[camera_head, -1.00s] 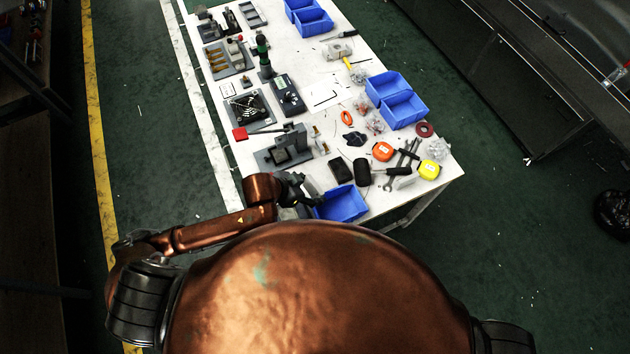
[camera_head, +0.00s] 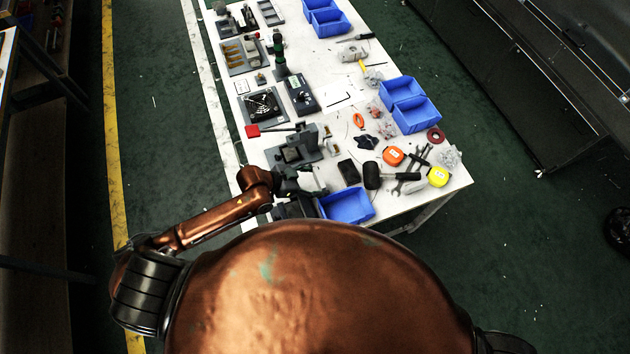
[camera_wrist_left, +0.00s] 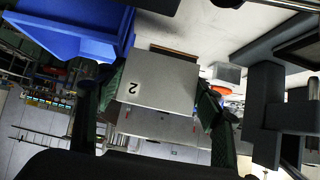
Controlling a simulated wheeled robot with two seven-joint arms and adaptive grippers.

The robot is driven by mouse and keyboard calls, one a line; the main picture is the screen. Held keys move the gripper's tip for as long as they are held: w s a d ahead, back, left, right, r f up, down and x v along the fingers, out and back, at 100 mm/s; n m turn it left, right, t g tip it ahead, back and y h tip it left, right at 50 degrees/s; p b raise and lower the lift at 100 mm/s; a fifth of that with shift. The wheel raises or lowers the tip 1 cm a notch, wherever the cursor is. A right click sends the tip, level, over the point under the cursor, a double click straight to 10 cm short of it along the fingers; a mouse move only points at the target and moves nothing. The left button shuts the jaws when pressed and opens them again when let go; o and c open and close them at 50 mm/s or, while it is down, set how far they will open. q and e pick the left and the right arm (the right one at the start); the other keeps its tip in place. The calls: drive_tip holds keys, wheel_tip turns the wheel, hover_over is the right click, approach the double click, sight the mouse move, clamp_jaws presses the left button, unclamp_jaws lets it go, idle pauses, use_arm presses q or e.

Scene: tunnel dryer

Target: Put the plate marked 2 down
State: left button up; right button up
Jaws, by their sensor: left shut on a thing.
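The plate marked 2 (camera_wrist_left: 165,78) is a flat light-grey square in the left wrist view, with a black 2 on a pale label. My left gripper (camera_wrist_left: 160,95) is shut on it, with one finger at each side edge. In the head view my left gripper (camera_head: 308,184) is over the near end of the white table (camera_head: 402,203), beside a blue bin (camera_head: 347,206). The plate is hard to make out there. Whether it touches anything below, I cannot tell. My right gripper is not in view.
A dark grey fixture with a red-ended lever (camera_head: 293,150) stands just beyond the left gripper. A dark grey object (camera_head: 288,210) sits left of the near blue bin.

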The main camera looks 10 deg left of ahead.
sight(315, 178)
use_arm(q)
drive_tip(key=w+f, duration=0.1)
drive_tip(key=w+a+f, duration=0.1)
drive_tip(key=f, duration=0.1)
drive_tip(key=shift+w+f, duration=0.1)
drive_tip(key=shift+w, duration=0.15)
drive_tip(key=shift+w+a+f, duration=0.1)
drive_tip(key=shift+a+f, duration=0.05)
drive_tip(key=shift+f, duration=1.5)
drive_tip(key=o, duration=1.4)
drive_tip(key=shift+f, duration=0.15)
drive_tip(key=shift+c, duration=0.2)
drive_tip(key=shift+r, duration=0.2)
drive_tip(key=v, duration=1.2)
